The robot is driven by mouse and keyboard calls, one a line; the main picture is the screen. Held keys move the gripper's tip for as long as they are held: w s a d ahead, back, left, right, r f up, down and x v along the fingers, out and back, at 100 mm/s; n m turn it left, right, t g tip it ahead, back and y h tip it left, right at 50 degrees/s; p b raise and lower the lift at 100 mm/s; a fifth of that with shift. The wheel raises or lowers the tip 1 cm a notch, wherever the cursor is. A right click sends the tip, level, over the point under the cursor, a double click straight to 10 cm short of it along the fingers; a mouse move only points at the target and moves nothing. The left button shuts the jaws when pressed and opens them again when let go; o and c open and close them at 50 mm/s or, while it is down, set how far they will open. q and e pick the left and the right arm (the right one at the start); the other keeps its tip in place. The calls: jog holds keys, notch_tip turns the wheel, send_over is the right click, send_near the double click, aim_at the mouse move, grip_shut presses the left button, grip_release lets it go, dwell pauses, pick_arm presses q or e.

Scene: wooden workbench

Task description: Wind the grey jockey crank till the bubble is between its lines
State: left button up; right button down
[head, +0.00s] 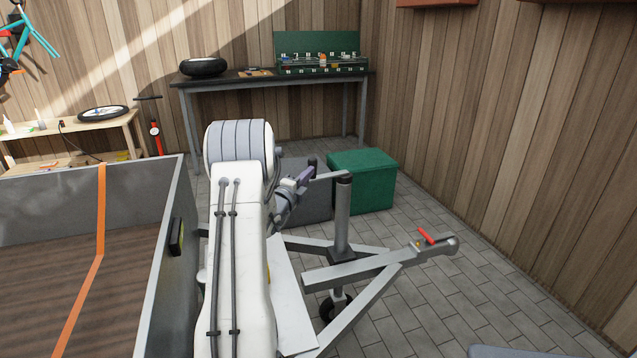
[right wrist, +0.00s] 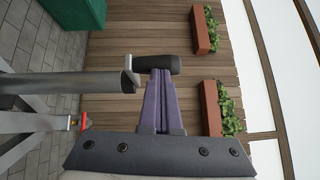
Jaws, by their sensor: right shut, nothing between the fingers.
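The jockey post (head: 342,215) stands upright in the trailer's drawbar frame, with the grey crank arm (head: 328,177) reaching left from its top. The crank's black handle (head: 312,166) points up at the arm's left end. My right gripper (head: 305,175) has purple fingers and is shut, empty, close beside the handle. In the right wrist view, its fingertips (right wrist: 160,74) lie at or just behind the black handle (right wrist: 157,64); I cannot tell whether they touch. A small black holder (head: 176,237), perhaps the level, sits on the trailer's side; no bubble is readable. My left gripper is out of view.
The trailer box (head: 172,200) with an orange strap (head: 100,225) fills the left. A green box (head: 362,180) stands behind the post. The red-levered coupling (head: 440,243) reaches right. A workbench (head: 225,82) stands at the back wall. Paved floor is clear at right.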

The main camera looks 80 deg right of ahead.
jog(key=shift+s, duration=0.35)
jog(key=s+b+v, duration=0.1)
jog(key=v, duration=1.2)
jog(key=shift+a, duration=0.25)
dwell(0.5)
